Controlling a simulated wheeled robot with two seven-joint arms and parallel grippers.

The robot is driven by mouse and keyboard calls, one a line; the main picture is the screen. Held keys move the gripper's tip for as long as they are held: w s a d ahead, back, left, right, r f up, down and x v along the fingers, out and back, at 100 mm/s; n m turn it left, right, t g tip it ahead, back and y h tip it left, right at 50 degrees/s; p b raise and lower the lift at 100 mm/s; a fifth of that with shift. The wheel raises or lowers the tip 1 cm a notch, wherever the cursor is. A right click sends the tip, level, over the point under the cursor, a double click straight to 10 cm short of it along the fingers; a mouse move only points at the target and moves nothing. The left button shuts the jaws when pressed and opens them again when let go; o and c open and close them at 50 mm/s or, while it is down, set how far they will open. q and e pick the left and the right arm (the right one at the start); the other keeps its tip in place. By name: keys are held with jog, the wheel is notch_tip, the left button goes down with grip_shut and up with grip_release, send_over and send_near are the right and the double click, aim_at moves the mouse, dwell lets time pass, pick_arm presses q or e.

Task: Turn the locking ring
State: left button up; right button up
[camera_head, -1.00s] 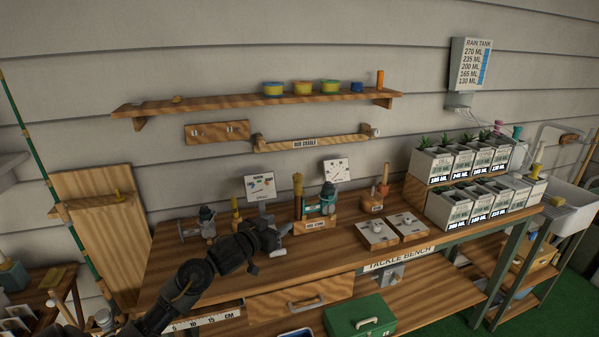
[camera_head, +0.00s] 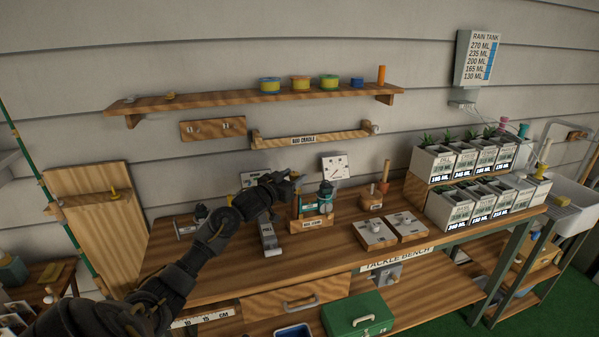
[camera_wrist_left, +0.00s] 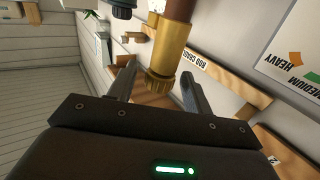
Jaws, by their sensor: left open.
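The locking ring (camera_wrist_left: 160,80) is a knurled gold ring at the end of a gold sleeve (camera_wrist_left: 169,42) on a brown rod handle in the left wrist view. My left gripper (camera_wrist_left: 157,90) is open, with one finger on each side of the ring in the picture; no contact is clear. In the head view my left gripper (camera_head: 294,177) is at the upper part of the upright handle on the wooden reel stand (camera_head: 312,224), largely hiding it. A teal and dark reel (camera_head: 326,198) stands beside it. My right gripper is not in view.
A wooden rod cradle (camera_head: 310,139) and a shelf (camera_head: 255,97) are on the wall behind. A small white dial card (camera_head: 335,167) stands near the reel. Wooden blocks (camera_head: 373,234) and planters (camera_head: 450,208) are to the right. The bench front (camera_head: 300,262) is mostly clear.

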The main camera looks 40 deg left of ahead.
pick_arm(q)
jog(key=shift+w+a, duration=0.1)
jog(key=shift+w, duration=1.2)
jog(key=shift+c, duration=0.3)
jog(key=c, duration=0.9)
jog(key=shift+r+n+y+p, duration=0.15)
jog(key=shift+n+y+p, duration=0.25)
jog(key=shift+y+p, duration=0.2)
jog(key=shift+a+n+y, duration=0.1)
jog(key=shift+n+y, duration=0.3)
jog(key=shift+y, duration=0.2)
